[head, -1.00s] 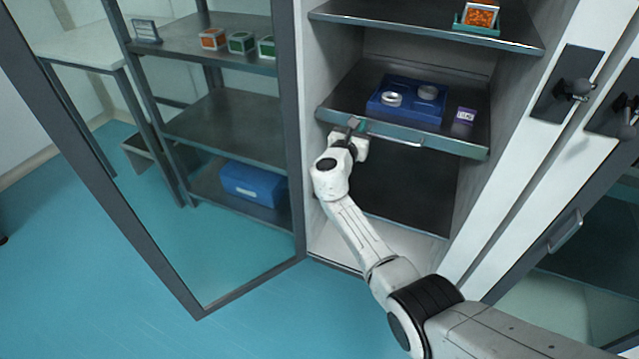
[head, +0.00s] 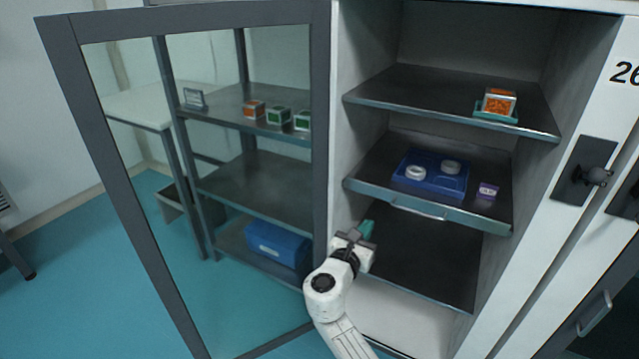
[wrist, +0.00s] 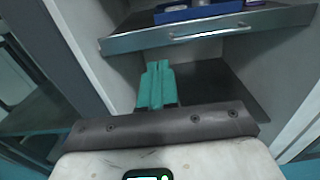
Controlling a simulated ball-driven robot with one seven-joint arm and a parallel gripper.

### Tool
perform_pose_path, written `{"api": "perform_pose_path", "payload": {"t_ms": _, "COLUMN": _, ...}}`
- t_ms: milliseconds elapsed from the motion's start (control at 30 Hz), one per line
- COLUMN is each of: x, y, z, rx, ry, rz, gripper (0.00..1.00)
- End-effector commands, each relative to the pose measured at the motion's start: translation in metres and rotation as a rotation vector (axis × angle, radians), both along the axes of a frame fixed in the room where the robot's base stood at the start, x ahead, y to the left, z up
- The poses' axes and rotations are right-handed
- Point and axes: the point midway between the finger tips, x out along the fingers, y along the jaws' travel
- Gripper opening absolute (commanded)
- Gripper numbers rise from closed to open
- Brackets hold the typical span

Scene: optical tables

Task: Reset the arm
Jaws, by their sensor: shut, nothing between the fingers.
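My gripper (head: 368,229) has teal fingers and is at the end of my white arm. In the head view it is in front of the open cabinet, below the left end of the middle shelf's front edge. In the wrist view the two teal fingers (wrist: 157,87) lie side by side, closed, with nothing between them. They point toward the cabinet's inside, below the shelf with the handle. My upper arm is out of the frame at the bottom.
The middle shelf (head: 460,214) holds a blue tray (head: 434,184) with two silver rings and a small purple box (head: 487,191). An orange-filled box (head: 498,102) stands on the top shelf. The open glass door (head: 322,150) is left of my gripper, with a rack (head: 240,180) seen through it.

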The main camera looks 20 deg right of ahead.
Motion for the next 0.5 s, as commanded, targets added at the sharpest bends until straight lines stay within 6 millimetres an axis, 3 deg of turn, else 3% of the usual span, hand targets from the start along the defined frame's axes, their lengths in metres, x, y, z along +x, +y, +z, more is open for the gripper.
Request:
{"api": "perform_pose_path", "payload": {"t_ms": 167, "x": -0.001, "y": 0.000, "z": 0.000, "rx": 0.003, "ry": -0.002, "rz": -0.001, "gripper": 0.00}}
{"api": "perform_pose_path", "payload": {"t_ms": 267, "x": -0.021, "y": -0.007, "z": -0.005, "rx": 0.114, "ry": -0.066, "rz": -0.043, "gripper": 0.00}}
{"api": "perform_pose_path", "payload": {"t_ms": 367, "x": -0.062, "y": -0.019, "z": -0.017, "rx": 0.332, "ry": -0.197, "rz": -0.141, "gripper": 0.00}}
{"api": "perform_pose_path", "payload": {"t_ms": 500, "x": -0.142, "y": -0.030, "z": -0.045, "rx": 0.725, "ry": -0.435, "rz": -0.361, "gripper": 0.00}}
